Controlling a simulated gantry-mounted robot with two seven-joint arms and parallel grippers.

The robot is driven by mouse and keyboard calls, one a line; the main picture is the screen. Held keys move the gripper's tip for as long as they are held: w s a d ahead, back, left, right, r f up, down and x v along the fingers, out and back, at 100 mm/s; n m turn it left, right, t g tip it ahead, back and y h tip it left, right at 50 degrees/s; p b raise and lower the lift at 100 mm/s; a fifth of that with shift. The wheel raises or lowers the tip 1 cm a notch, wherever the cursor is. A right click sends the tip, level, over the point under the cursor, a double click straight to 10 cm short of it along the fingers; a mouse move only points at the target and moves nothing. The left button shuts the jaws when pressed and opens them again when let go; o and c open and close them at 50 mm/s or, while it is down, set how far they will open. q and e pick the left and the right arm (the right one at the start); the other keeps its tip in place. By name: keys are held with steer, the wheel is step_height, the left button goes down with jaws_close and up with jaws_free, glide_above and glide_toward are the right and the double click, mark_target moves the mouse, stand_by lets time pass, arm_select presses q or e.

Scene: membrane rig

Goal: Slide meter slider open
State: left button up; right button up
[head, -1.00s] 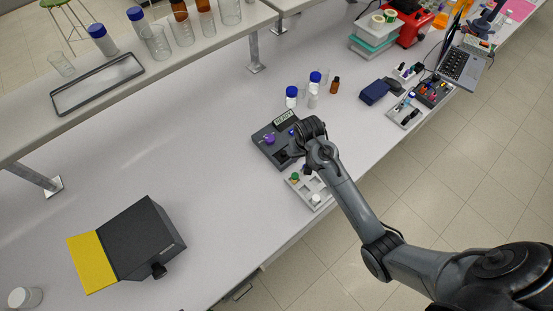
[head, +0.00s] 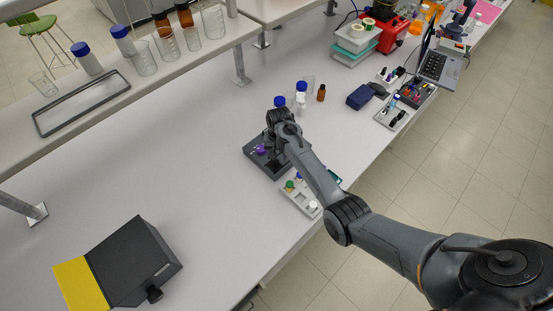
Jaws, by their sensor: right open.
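The meter is a dark grey box (head: 258,163) in the middle of the bench in the head view. A purple knob (head: 260,149) shows on its top, left of my arm. My right gripper (head: 277,153) is over the right part of the meter, pointing down. It appears empty, and its fingertips are dark against the dark box. I cannot tell whether they touch it. My wrist hides the meter's display and right side, and I cannot make out the slider. My left gripper is not in view.
A pale tray (head: 302,199) with small coloured pieces sits in front of the meter, partly under my arm. Blue-capped bottles (head: 301,87) and a brown vial (head: 321,93) stand behind. A dark box with a yellow flap (head: 83,285) lies front left. The bench left of the meter is clear.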

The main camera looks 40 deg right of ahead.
mark_target(277, 161)
steer(key=shift+f, duration=2.05)
steer(key=shift+a, duration=0.1)
jaws_close()
